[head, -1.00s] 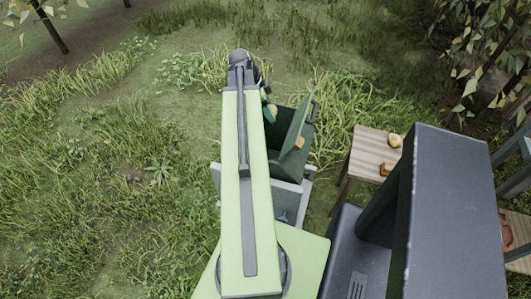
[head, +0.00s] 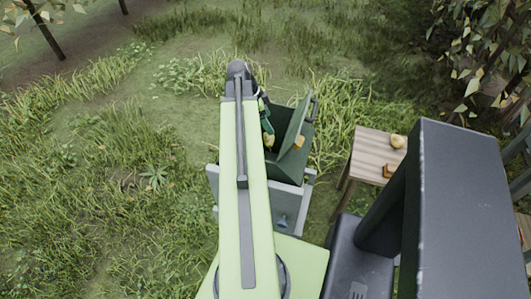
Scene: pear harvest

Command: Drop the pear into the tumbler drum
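The tumbler drum (head: 283,172) is a dark green open container at the centre, beside my arm. Its green lid (head: 294,124) stands raised at a tilt, with a small tan piece at the lid's lower right edge. My gripper (head: 268,132) shows as a dark green shape just right of my arm's far end, pointing down at the drum's opening. A yellow pear (head: 269,140) is at its fingertips, over or within the opening; I cannot tell how deep. The gripper appears shut on it, though the arm partly hides the fingers.
A wooden table (head: 372,147) stands right of the drum, with another yellow pear (head: 397,141) and a small brown object (head: 387,171) on it. A grey stand (head: 290,205) is in front of the drum. Grass lies open to the left.

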